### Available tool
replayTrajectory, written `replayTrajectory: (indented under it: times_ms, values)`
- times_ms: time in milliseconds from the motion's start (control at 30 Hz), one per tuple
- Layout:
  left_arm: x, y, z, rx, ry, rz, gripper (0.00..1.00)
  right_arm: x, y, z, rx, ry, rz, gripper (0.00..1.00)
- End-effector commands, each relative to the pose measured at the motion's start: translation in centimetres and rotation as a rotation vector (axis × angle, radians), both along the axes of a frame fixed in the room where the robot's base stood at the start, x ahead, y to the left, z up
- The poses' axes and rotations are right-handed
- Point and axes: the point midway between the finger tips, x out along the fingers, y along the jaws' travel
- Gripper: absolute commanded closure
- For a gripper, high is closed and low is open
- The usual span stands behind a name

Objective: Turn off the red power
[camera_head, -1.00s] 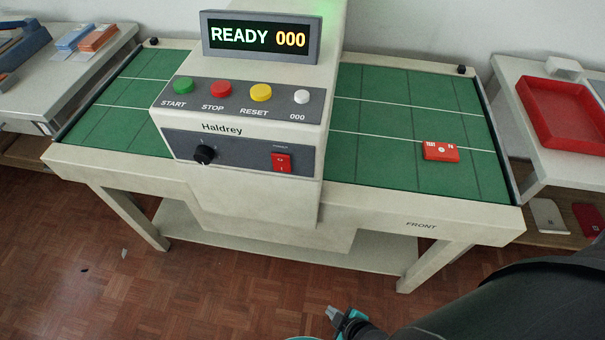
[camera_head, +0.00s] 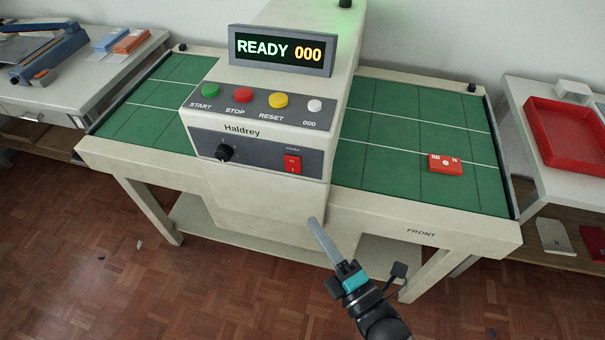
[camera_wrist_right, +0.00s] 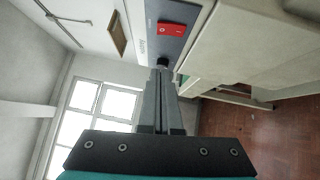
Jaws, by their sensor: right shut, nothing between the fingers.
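The red power rocker switch (camera_head: 292,164) sits on the lower dark panel of the Haldrey machine (camera_head: 257,202), right of a black knob (camera_head: 224,153). It also shows in the right wrist view (camera_wrist_right: 171,29), near the top. The display (camera_head: 281,50) is lit and reads READY 000. My right gripper (camera_head: 314,222) is shut and empty, below and slightly right of the switch and apart from it. In the right wrist view its closed fingers (camera_wrist_right: 160,75) point toward the panel, with the knob partly behind the tips. My left gripper is not in view.
Green START (camera_head: 210,90), red STOP (camera_head: 239,95), yellow RESET (camera_head: 278,100) and white (camera_head: 315,105) buttons sit above the panel. A red card-like block (camera_head: 445,164) lies on the green table top (camera_head: 390,150). A red tray (camera_head: 565,130) stands on the right side table.

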Motion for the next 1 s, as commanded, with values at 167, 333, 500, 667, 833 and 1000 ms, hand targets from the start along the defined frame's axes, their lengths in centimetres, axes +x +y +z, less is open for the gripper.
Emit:
replayTrajectory:
  times_ms: [167,333,500,667,833,1000]
  values:
    - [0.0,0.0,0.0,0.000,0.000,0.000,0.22,0.0,0.0,-0.1,0.002,0.003,-0.001,1.00]
    - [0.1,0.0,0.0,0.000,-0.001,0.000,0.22,0.6,0.3,0.0,0.003,0.004,-0.001,1.00]
    - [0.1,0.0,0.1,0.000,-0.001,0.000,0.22,2.7,1.4,0.3,0.004,0.002,-0.001,1.00]
    - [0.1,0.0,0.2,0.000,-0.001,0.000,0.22,5.3,2.7,0.5,0.003,0.003,-0.001,1.00]
    - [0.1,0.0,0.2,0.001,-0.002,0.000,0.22,8.1,4.1,0.7,0.004,0.003,-0.001,1.00]
    - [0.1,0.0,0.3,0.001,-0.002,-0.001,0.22,10.5,4.1,1.0,-0.001,0.004,0.000,1.00]
